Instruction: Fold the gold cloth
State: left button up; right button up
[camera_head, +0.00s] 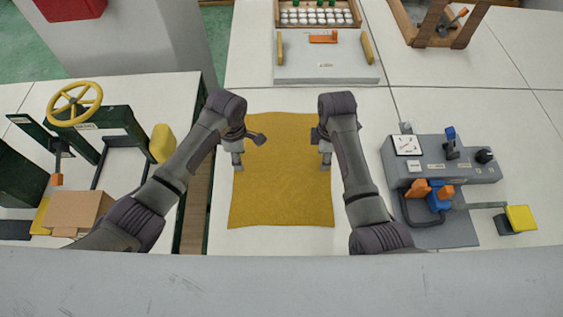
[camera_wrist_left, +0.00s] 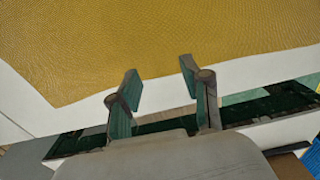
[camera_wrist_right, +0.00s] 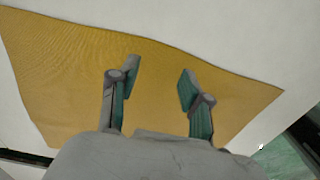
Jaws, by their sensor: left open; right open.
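The gold cloth (camera_head: 285,190) lies flat and spread out on the white table, a rough rectangle with slightly wavy edges. My left gripper (camera_head: 237,163) is open at the cloth's left edge; in the left wrist view its fingers (camera_wrist_left: 160,88) are apart, near the edge of the cloth (camera_wrist_left: 150,45), with nothing between them. My right gripper (camera_head: 326,163) is open at the cloth's right side; in the right wrist view its fingers (camera_wrist_right: 156,85) are apart over the cloth (camera_wrist_right: 60,80). I cannot tell whether either gripper touches the cloth. My forearms hide parts of the side edges.
A grey control box (camera_head: 440,165) with levers stands at the right. A grey panel (camera_head: 325,68) with an orange handle lies beyond the cloth. A green frame with a yellow wheel (camera_head: 75,104) and a cardboard box (camera_head: 78,212) are at the left. The table near the cloth's front is clear.

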pick_arm(q)
jog(key=shift+f, duration=0.4)
pick_arm(e)
jog(key=shift+f, duration=0.45)
pick_arm(q)
jog(key=shift+s+f, duration=0.15)
jog(key=shift+f, duration=0.05)
pick_arm(e)
jog(key=shift+s+f, duration=0.15)
jog(key=shift+f, duration=0.05)
pick_arm(q)
jog(key=shift+f, duration=0.1)
jog(key=shift+f+b, duration=0.2)
jog(key=shift+b, duration=0.1)
pick_arm(e)
jog(key=shift+f, duration=0.3)
pick_arm(q)
jog(key=shift+c, duration=1.4)
pick_arm(e)
jog(key=shift+r, duration=0.1)
jog(key=shift+c, duration=1.4)
pick_arm(q)
grip_shut()
pick_arm(e)
grip_shut()
